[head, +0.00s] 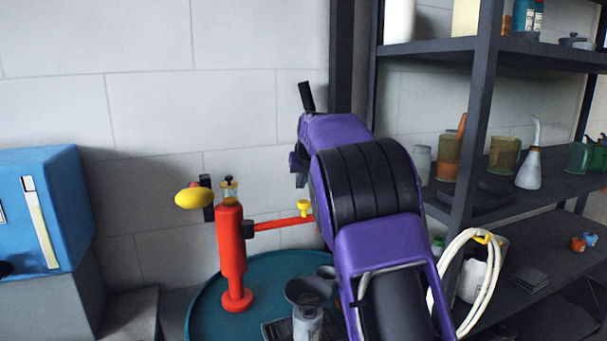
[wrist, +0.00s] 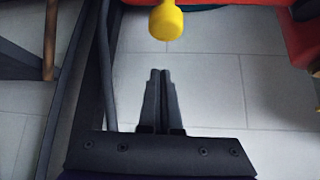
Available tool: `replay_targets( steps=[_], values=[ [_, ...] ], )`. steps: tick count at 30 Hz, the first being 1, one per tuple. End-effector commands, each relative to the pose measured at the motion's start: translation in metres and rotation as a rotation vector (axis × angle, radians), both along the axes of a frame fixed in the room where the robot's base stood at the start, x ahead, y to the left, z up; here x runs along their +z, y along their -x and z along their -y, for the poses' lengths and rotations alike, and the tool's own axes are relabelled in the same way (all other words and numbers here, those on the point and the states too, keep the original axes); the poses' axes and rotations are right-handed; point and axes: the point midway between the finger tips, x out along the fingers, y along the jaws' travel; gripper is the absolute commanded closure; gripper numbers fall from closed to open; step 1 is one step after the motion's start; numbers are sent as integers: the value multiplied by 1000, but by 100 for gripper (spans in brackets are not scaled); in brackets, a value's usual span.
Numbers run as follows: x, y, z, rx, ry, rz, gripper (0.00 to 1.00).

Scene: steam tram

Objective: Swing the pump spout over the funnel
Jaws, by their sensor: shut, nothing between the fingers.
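The red pump (head: 231,245) stands upright on a round teal drum top (head: 205,300). Its thin red spout (head: 280,223) points right, with a yellow knob (head: 304,205) on top near its visible end; my purple arm hides what lies beyond. The dark funnel (head: 308,291) is below and in front of the spout, left of my arm. In the wrist view, my gripper (wrist: 160,72) is shut and empty. The yellow knob (wrist: 166,22) shows just beyond the fingertips, with a visible gap. Part of the red pump (wrist: 298,30) is at the upper right. My fingers are hidden in the head view.
A dark shelf rack (head: 470,150) with jugs and bottles stands close on the right. A coiled white hose (head: 455,265) hangs at its post. A blue box (head: 50,210) is at the left. The pale wall behind the pump is mostly bare.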

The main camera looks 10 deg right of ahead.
Motion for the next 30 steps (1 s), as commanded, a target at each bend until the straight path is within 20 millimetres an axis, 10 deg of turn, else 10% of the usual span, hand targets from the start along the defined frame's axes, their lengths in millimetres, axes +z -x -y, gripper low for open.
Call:
replay_targets(
  steps=[5, 30],
  values=[
    [-22, -18, -1, 0, 1, -1, 100],
    [-25, 22, 1, 0, 1, 1, 100]
  ],
)
